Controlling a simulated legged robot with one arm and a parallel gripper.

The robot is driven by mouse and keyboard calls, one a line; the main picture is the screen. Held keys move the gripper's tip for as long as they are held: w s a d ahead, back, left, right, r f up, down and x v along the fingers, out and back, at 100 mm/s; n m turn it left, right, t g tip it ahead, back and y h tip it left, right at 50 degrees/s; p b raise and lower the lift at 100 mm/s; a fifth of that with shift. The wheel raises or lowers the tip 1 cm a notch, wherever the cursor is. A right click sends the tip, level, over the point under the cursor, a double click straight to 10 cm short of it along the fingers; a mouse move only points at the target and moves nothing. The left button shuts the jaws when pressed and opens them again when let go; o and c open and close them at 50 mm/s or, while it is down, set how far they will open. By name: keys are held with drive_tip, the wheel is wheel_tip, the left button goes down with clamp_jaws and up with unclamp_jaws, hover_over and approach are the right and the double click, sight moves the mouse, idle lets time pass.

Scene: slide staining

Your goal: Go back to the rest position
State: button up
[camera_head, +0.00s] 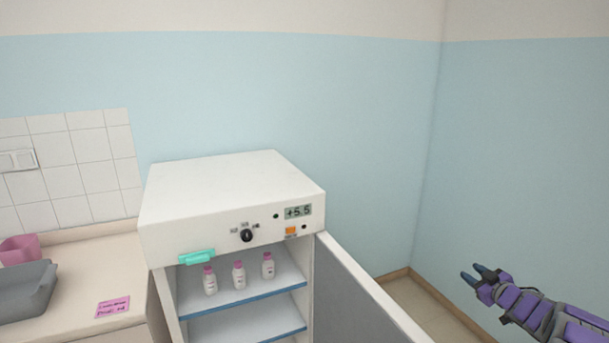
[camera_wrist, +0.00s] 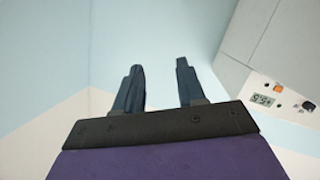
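My gripper (camera_head: 480,274) is at the right of the head view, in front of the blue wall and beyond the open cabinet door. In the wrist view its two dark fingers (camera_wrist: 157,80) stand apart with nothing between them, so it is open and empty. The white cabinet (camera_head: 225,203) stands at the middle of the head view, and its control panel also shows at the right of the wrist view (camera_wrist: 275,97). My gripper is apart from the cabinet.
The cabinet door (camera_head: 355,300) stands open toward the right front. Three white bottles with pink caps (camera_head: 239,275) stand on the upper shelf (camera_head: 255,292). A counter (camera_head: 85,275) at left holds a grey tray (camera_head: 25,290), a pink container (camera_head: 18,248) and a pink note (camera_head: 113,307).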

drive_tip(key=a+r+m+g+h, duration=0.1)
drive_tip(key=a+r+m+h, duration=0.3)
drive_tip(key=r, duration=0.5)
drive_tip(key=s+a+r+m+g+h, duration=0.2)
drive_tip(key=s+a+g+h, duration=0.15)
drive_tip(key=s+a, duration=0.35)
drive_tip(key=s+a+f+g+y, duration=0.2)
drive_tip(key=s+a+g, duration=0.2)
drive_tip(key=s+a, duration=0.5)
drive_tip(key=s+a+f+g+y, duration=0.1)
drive_tip(key=s+a+g, duration=0.3)
drive_tip(key=s+a, duration=0.6)
drive_tip(key=s+a+f+g+y, duration=0.2)
drive_tip(key=s+a, duration=0.8)
drive_tip(key=s, duration=1.7)
drive_tip(key=shift+s+a+f+g+y, duration=0.2)
drive_tip(key=shift+s+f+g+y, duration=0.15)
drive_tip(key=shift+g, duration=0.9)
